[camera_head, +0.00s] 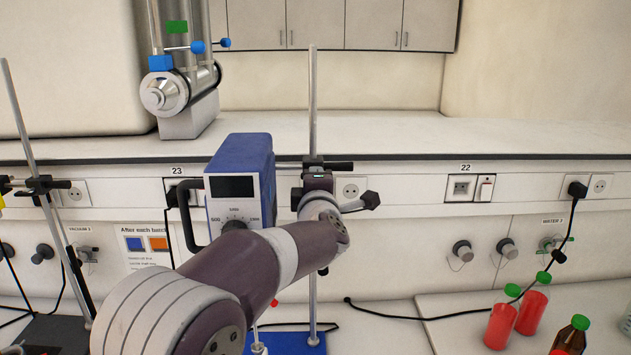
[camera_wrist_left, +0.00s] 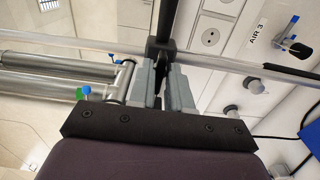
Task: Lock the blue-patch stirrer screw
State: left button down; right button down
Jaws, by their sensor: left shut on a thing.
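The stirrer (camera_head: 240,165) has a blue body with a dark display and a dial, and is mounted beside an upright metal rod (camera_head: 313,100) in the head view. A black clamp (camera_head: 340,166) joins it to the rod. My left gripper (camera_head: 318,180) is at the clamp, with its arm coming from the lower left in front of the stirrer. In the left wrist view its grey fingers (camera_wrist_left: 162,80) are shut on a black screw part (camera_wrist_left: 161,48) at the rod. My wrist hides most of the screw in the head view. My right gripper is not in view.
A blue base (camera_head: 290,343) stands under the rod. Another stand with a black clamp (camera_head: 40,186) is at the left. Red bottles with green caps (camera_head: 503,322) and a brown bottle (camera_head: 570,338) are at the lower right. A sign (camera_head: 147,246) with blue and orange patches hangs behind.

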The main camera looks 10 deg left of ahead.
pick_arm(q)
jog(key=c, duration=1.4)
grip_release()
jog(key=shift+f, duration=0.15)
jog(key=shift+o, duration=1.4)
jog(key=shift+d, duration=0.15)
jog(key=shift+s, duration=0.1)
jog(key=b+v, duration=0.4)
jog(key=v, duration=0.8)
jog(key=shift+s, duration=0.3)
jog(key=shift+d, duration=0.15)
